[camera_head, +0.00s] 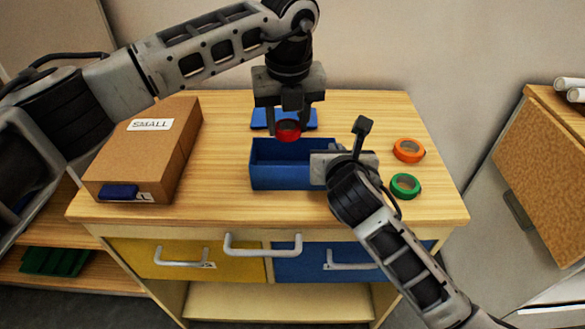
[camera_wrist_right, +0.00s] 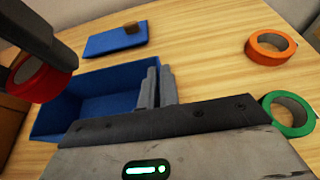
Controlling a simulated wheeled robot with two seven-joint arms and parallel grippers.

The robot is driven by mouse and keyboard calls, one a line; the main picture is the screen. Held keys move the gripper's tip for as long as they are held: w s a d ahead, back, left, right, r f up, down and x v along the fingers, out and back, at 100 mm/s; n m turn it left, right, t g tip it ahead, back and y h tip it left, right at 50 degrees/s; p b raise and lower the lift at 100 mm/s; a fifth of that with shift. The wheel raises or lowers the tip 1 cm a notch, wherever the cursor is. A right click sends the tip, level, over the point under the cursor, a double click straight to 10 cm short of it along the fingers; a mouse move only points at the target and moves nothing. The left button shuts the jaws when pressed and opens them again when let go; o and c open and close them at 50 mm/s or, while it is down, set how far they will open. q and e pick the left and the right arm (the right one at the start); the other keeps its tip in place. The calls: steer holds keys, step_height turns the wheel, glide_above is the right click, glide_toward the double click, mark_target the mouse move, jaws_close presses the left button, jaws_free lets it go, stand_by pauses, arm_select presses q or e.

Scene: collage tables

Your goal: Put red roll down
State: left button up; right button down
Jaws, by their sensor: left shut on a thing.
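The red roll (camera_head: 288,131) is held by my left gripper (camera_head: 289,116), which is shut on it above the blue open box (camera_head: 280,176). In the right wrist view the red roll (camera_wrist_right: 42,80) hangs near the box's left side, with dark parts of my left gripper above it. My right gripper (camera_wrist_right: 158,85) looks shut and empty, its fingers close together over the right end of the box. The inside of the box that shows looks empty.
An orange roll (camera_head: 408,150) and a green roll (camera_head: 405,186) lie on the table (camera_head: 225,207) to the right. A flat blue piece (camera_head: 305,119) with a small brown thing (camera_wrist_right: 133,27) lies behind the box. A cardboard box (camera_head: 165,150) stands left. The front left tabletop is clear.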

mark_target(288, 130)
arm_select(q)
step_height(288, 130, down, 9)
steer(key=shift+f, duration=0.2)
steer(key=shift+f, duration=0.1)
steer(key=shift+f, duration=0.35)
steer(key=o, duration=1)
steer(key=shift+f, duration=0.1)
steer(key=shift+c, duration=0.2)
steer(key=r, duration=0.4)
steer(key=s+r, duration=0.1)
steer(key=r, duration=0.8)
steer(key=shift+s+d, duration=0.1)
steer(key=shift+s, duration=0.15)
arm_select(e)
steer(key=c, duration=1.6)
jaws_free()
steer(key=shift+o, duration=0.2)
